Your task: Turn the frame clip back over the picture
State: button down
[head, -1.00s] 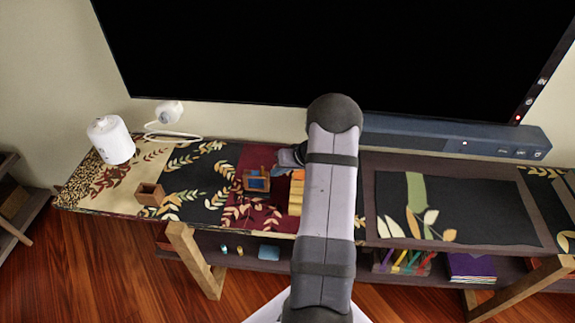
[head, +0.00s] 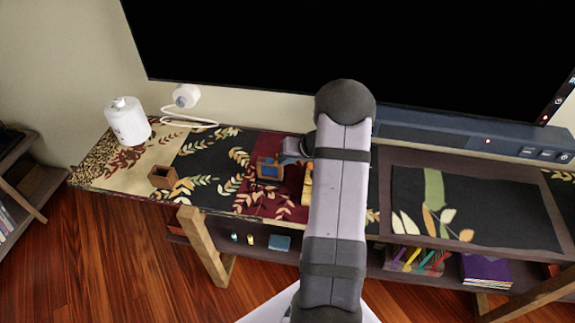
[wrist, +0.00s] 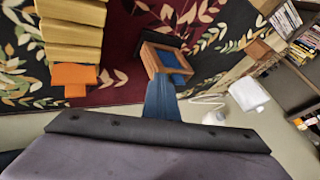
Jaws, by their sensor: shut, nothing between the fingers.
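A small wooden frame (head: 270,169) with a blue picture lies on the dark red part of the patterned shelf top. It also shows in the wrist view (wrist: 166,61), just beyond my fingers. A dark flat piece lies along its far edge there; I cannot tell if it is the clip, and how the clip is turned is not clear. My gripper (wrist: 163,84) is shut and empty, its blue fingertips near the frame's close edge. I cannot tell whether they touch it. In the head view my arm hides part of that area.
A yellow and orange stepped block (wrist: 75,45) stands beside the frame. A small open wooden box (head: 163,177), a white canister (head: 127,121) and a white corded device (head: 186,95) are to the left. A large black screen (head: 350,50) rises behind. A dark patterned mat (head: 480,205) lies right.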

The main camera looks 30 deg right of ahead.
jog(key=a+m+h+b, duration=0.1)
jog(key=b, duration=0.2)
jog(key=shift+f+m, duration=0.15)
jog(key=shift+m, duration=0.15)
jog(key=shift+d, duration=0.15)
jog(key=shift+w+d, duration=0.2)
jog(key=shift+d, duration=0.5)
jog(key=shift+d, duration=0.1)
